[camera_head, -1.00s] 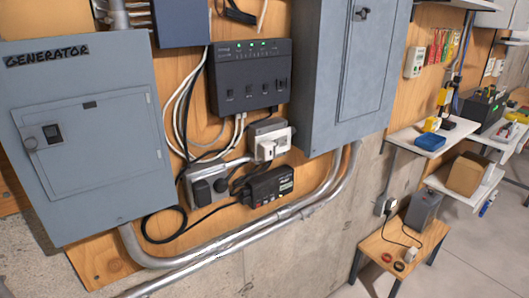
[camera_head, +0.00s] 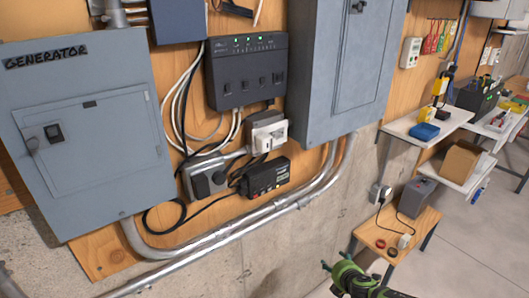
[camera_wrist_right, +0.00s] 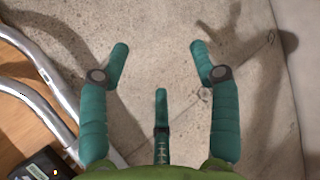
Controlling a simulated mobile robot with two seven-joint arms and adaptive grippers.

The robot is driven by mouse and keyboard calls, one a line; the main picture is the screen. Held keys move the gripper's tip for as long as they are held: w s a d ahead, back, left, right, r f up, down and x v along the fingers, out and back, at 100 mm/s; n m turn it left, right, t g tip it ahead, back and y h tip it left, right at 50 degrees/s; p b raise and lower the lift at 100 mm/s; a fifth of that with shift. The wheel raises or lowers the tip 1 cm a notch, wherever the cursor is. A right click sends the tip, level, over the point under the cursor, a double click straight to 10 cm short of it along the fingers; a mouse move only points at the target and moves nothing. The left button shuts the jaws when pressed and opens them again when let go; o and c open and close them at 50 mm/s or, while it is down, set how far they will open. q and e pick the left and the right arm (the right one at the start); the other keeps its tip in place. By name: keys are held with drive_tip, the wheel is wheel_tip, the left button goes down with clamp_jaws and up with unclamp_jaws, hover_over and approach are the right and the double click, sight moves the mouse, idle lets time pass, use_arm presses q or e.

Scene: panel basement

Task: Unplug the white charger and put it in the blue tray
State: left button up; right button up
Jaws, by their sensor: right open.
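The white charger (camera_head: 271,137) sits plugged into a grey outlet box (camera_head: 266,120) on the wooden panel, below a black unit with green lights. A small blue object (camera_head: 424,131), which looks like the blue tray, lies on the upper white shelf at right; its inside is too small to make out. My right gripper (camera_head: 335,265) is green, at the bottom of the head view, well below and right of the charger. In the right wrist view (camera_wrist_right: 158,62) its fingers are spread and empty over bare concrete. My left gripper is out of view.
A black device with a display (camera_head: 268,177) hangs below the charger. A second outlet box (camera_head: 204,180) and cables are at its left. Metal conduits (camera_head: 300,194) run below. A grey panel box (camera_head: 335,75) juts out at right. A wooden stool (camera_head: 407,232) stands lower right.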

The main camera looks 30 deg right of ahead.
drive_tip(key=w+a+r+n+t, duration=0.1)
drive_tip(key=w+r+n+t, duration=0.15)
drive_tip(key=r, duration=0.55)
drive_tip(key=w+a+r+n+t+y+p, duration=0.1)
drive_tip(key=w+r+n, duration=0.25)
drive_tip(key=r, duration=0.45)
drive_tip(key=w+a+r+n+t, duration=0.1)
drive_tip(key=w+r+n+t, duration=0.15)
drive_tip(key=r, duration=0.45)
drive_tip(key=s+a+r+n+t+y, duration=0.1)
drive_tip(key=a+r+n+y, duration=0.1)
drive_tip(key=a+r+n, duration=0.4)
drive_tip(key=s+a+r+n+t+y+p, duration=0.1)
drive_tip(key=a+r+n+y, duration=0.2)
drive_tip(key=r, duration=0.9)
drive_tip(key=a+n, duration=0.3)
drive_tip(key=shift+a+r+t+y, duration=0.2)
drive_tip(key=shift+r+t+y, duration=0.1)
drive_tip(key=shift+r, duration=0.05)
